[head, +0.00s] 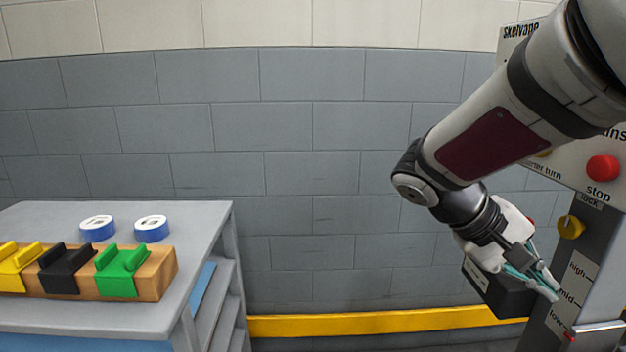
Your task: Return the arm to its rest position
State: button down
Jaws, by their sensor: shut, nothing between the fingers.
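My gripper (546,286) is at the right of the head view, at the end of my white and grey arm. Its fingers are shut with nothing between them. They point down and right, close in front of the grey machine post (591,240) with its high, mid and low scale (574,292). I cannot tell whether the fingertips touch the post. A dark box-shaped part (497,296) sits just below and behind the gripper and is partly hidden by it.
The machine panel carries a red stop button (603,168) and a yellow knob (571,227). At left a grey workbench (205,222) holds two blue-and-white rolls (97,229) and a wooden block (160,275) with yellow, black and green pieces. The space between bench and machine is clear.

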jog(key=s+a+f+t+y, duration=0.1)
jog(key=s+a+f+y, duration=0.1)
jog(key=s+a+y, duration=0.65)
jog(key=s+a+f+t+y, duration=0.15)
jog(key=s+a, duration=0.35)
jog(key=s, duration=0.9)
notch_tip(320, 180, up, 32)
jog(key=t+p, duration=0.3)
jog(key=p, duration=2.6)
jog(key=shift+w+d+n+p, duration=0.15)
jog(key=shift+d+n+p, duration=0.15)
jog(key=shift+p, duration=0.05)
